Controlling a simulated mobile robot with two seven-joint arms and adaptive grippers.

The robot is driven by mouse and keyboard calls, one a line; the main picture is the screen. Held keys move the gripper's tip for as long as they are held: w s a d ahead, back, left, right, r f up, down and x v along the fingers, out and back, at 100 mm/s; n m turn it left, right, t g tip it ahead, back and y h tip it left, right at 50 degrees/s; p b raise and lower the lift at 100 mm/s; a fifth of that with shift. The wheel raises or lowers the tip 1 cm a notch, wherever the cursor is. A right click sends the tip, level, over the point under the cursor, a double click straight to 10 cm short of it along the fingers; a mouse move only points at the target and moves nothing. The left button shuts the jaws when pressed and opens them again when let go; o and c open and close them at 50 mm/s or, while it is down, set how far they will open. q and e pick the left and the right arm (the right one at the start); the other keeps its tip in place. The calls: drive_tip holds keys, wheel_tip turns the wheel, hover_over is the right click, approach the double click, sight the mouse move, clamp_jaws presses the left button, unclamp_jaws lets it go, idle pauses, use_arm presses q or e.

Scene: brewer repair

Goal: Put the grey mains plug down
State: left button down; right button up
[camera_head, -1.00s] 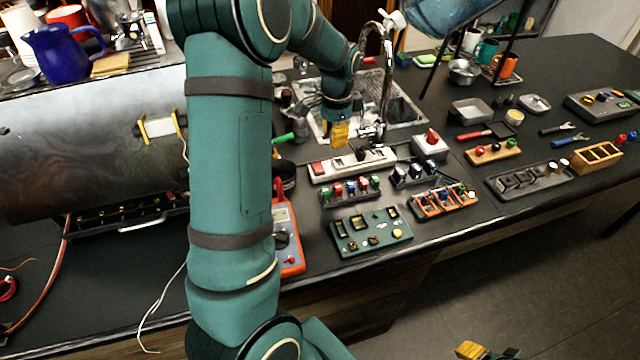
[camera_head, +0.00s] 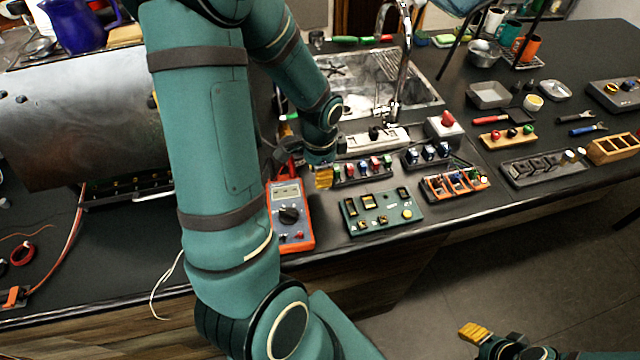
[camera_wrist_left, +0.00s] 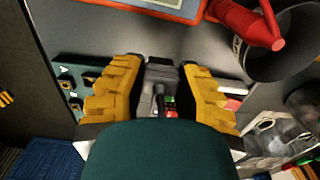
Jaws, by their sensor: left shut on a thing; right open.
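The grey mains plug (camera_wrist_left: 161,72) sits between the two yellow fingers of my left gripper (camera_wrist_left: 162,88) in the left wrist view. A dark cord runs from it toward the palm. In the head view my left gripper (camera_head: 323,177) is over the bench, between the orange multimeter (camera_head: 290,215) and the rack of coloured pieces (camera_head: 362,168). The plug cannot be made out clearly there. Whether it touches the bench cannot be told. My right gripper (camera_head: 475,333) is open at the bottom edge, away from the bench and partly cut off.
A white power strip (camera_head: 375,141) with a dark piece on it lies behind the rack. A green board (camera_head: 382,210) is right of the multimeter. The steel boiler (camera_head: 75,120) fills the left. Dark bench (camera_head: 455,215) is bare near the front edge.

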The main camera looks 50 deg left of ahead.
sight(320, 191)
use_arm(q)
wheel_tip(320, 191, down, 4)
drive_tip(key=shift+r+b, duration=0.15)
drive_tip(key=shift+b, duration=0.2)
drive_tip(key=shift+f, duration=0.2)
drive_tip(key=shift+f, duration=0.15)
drive_tip(key=c, duration=0.8)
unclamp_jaws()
